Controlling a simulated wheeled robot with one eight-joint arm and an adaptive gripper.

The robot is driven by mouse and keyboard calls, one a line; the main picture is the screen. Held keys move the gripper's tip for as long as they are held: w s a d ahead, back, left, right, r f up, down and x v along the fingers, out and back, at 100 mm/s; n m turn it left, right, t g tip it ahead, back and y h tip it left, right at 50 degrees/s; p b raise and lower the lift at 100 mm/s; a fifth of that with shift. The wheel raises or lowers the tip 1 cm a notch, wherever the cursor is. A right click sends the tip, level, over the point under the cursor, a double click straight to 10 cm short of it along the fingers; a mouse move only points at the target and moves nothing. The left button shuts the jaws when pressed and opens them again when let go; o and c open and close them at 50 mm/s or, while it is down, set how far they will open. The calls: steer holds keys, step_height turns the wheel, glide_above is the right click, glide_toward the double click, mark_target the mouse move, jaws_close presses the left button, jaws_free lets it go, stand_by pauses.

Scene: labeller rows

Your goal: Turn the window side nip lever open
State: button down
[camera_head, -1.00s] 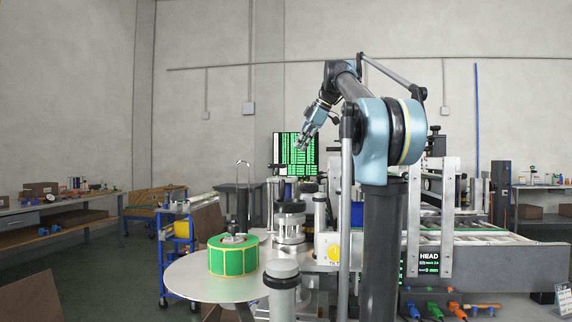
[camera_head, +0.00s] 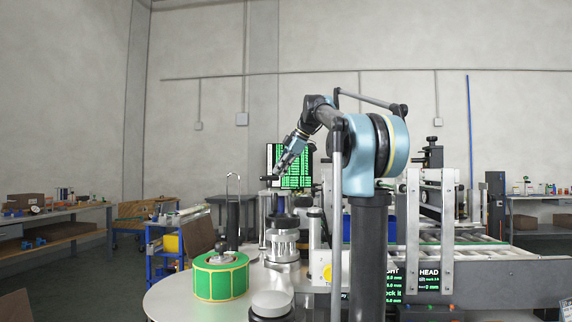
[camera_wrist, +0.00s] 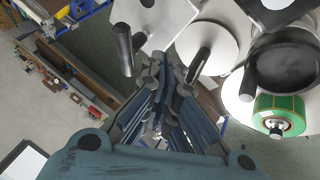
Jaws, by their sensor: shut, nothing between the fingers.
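My gripper (camera_head: 277,173) hangs in front of the green-lit screen in the head view, pointing down and left above the metal roller stack (camera_head: 284,243) of the labeller. In the wrist view my gripper (camera_wrist: 168,62) is shut with nothing between its fingers. Close to its tips there, a dark rod (camera_wrist: 124,48) stands at left and another dark rod (camera_wrist: 198,64) at right, beside pale round discs. I cannot tell which of these parts, if any, is the window side nip lever. No contact with the fingers is clear.
A green label roll (camera_head: 220,277) sits on the round pale table (camera_head: 165,300) at left; it also shows in the wrist view (camera_wrist: 279,114). A thin upright wire loop (camera_head: 233,182) stands behind it. The conveyor side (camera_head: 500,278) and metal uprights (camera_head: 412,230) stand right of my arm.

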steer(key=shift+w+a+f, duration=0.15)
steer(key=shift+w+a, duration=0.1)
steer(key=shift+w, duration=0.4)
steer(key=shift+w+a+f, duration=0.2)
steer(key=shift+w, duration=0.4)
steer(key=shift+w+a+f, duration=0.15)
steer(key=shift+w+a, duration=0.1)
steer(key=shift+w, duration=0.4)
steer(key=shift+a, duration=0.1)
